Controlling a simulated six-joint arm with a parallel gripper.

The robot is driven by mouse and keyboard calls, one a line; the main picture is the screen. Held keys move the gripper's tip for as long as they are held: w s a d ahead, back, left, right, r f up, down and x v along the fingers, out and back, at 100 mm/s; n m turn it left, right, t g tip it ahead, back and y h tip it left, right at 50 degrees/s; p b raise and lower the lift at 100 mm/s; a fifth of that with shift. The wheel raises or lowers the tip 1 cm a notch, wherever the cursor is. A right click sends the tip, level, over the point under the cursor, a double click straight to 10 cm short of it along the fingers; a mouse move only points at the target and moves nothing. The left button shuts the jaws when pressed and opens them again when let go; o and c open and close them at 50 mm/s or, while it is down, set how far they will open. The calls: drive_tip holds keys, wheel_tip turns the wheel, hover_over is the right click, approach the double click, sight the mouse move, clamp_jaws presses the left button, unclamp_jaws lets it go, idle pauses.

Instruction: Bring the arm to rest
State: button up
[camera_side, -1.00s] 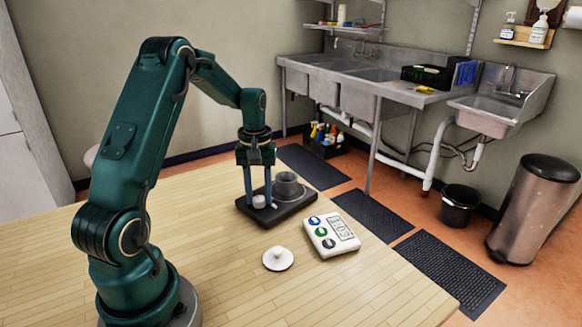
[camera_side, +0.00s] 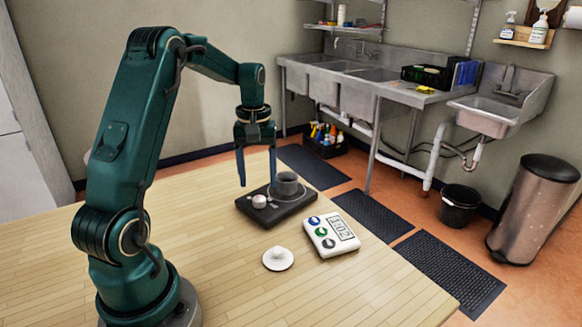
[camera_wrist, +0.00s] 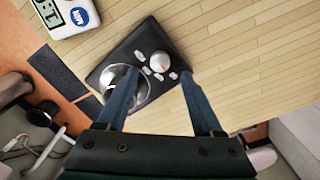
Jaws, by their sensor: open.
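My gripper (camera_side: 257,167) is open and empty above the black hot plate (camera_side: 272,216). Its two blue fingers hang apart, clear of the plate's white knob (camera_side: 259,201). In the wrist view the fingers (camera_wrist: 158,88) spread in front of the hot plate (camera_wrist: 148,37), with the knob (camera_wrist: 159,61) showing between them. A grey metal pot (camera_side: 286,184) stands on the hot plate's ring, partly hidden by a finger in the wrist view.
A white timer (camera_side: 331,236) with coloured buttons lies right of the hot plate. A white lid (camera_side: 278,258) with a small knob lies in front. The wooden table (camera_side: 215,285) is otherwise largely bare. Sinks (camera_side: 360,85) stand beyond.

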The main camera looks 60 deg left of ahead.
drive_tip(key=shift+r, duration=0.25)
